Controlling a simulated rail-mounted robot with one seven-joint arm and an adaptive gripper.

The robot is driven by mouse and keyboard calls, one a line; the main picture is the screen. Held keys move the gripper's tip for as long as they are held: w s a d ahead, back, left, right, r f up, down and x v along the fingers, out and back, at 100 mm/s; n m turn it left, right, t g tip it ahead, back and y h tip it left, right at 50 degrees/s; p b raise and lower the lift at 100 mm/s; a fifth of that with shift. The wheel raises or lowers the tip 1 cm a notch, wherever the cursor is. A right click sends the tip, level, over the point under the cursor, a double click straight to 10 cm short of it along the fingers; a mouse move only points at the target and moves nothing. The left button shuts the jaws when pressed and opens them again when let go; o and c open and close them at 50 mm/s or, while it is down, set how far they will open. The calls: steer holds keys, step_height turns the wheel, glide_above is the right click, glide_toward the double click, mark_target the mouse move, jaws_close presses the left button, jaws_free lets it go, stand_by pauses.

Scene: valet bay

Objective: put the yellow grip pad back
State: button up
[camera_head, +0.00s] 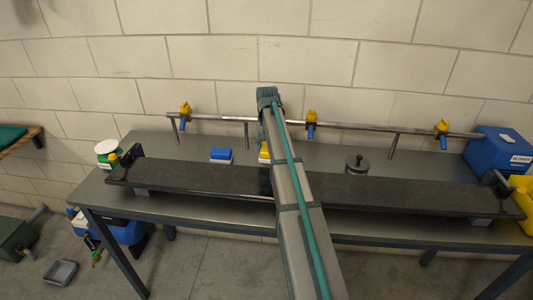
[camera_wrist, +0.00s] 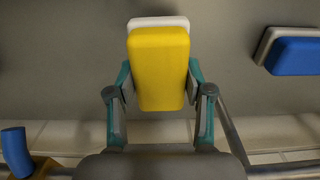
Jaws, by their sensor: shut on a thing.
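The yellow grip pad (camera_wrist: 159,70) is between the two fingers of my gripper (camera_wrist: 158,88), which is shut on it in the wrist view. A white edge (camera_wrist: 160,22) shows behind the pad's far end; I cannot tell whether the pad touches it. In the head view a small part of the yellow pad (camera_head: 264,149) shows just left of my arm, over the rear strip of the bench; my arm hides the rest and the fingers.
A blue pad (camera_head: 222,155) on a pale base lies to the left, and at right in the wrist view (camera_wrist: 297,55). A metal rail (camera_head: 360,126) with yellow-and-blue fittings runs behind. A dark beam (camera_head: 400,190) lies in front. A grey knobbed weight (camera_head: 357,164) stands right.

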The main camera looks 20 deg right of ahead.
steer(key=shift+w+d+f, duration=0.1)
steer(key=shift+w+f, duration=0.2)
steer(key=shift+w+f+p, duration=0.2)
steer(key=shift+f+p, duration=0.25)
steer(key=shift+f, duration=1.4)
steer(key=shift+f, duration=0.15)
steer(key=o, duration=1.2)
step_height(320, 180, up, 12)
steer(key=shift+r+b, duration=0.15)
steer(key=shift+b, duration=1.05)
